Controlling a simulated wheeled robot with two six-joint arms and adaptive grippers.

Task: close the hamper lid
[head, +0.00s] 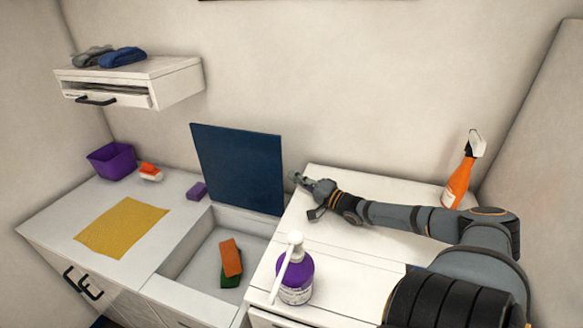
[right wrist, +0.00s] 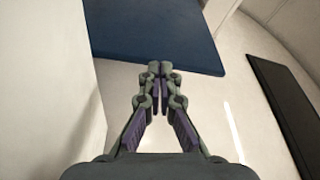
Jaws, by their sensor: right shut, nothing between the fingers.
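The hamper lid (head: 240,168) is a dark blue panel standing open, nearly upright, at the back edge of the open hamper (head: 190,266). An orange block and a green block lie inside the hamper. My right gripper (head: 297,178) is shut and empty, just right of the lid near its right edge. In the right wrist view the shut fingertips (right wrist: 160,66) overlap the lower edge of the blue lid (right wrist: 150,32); I cannot tell whether they touch it. My left gripper is not in view.
A purple pump bottle (head: 295,277) stands on the white counter right of the hamper. An orange spray bottle (head: 459,180) is at the back right. A yellow cloth (head: 122,227), purple bin (head: 112,161) and purple block (head: 197,191) are left. A shelf (head: 150,70) hangs above.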

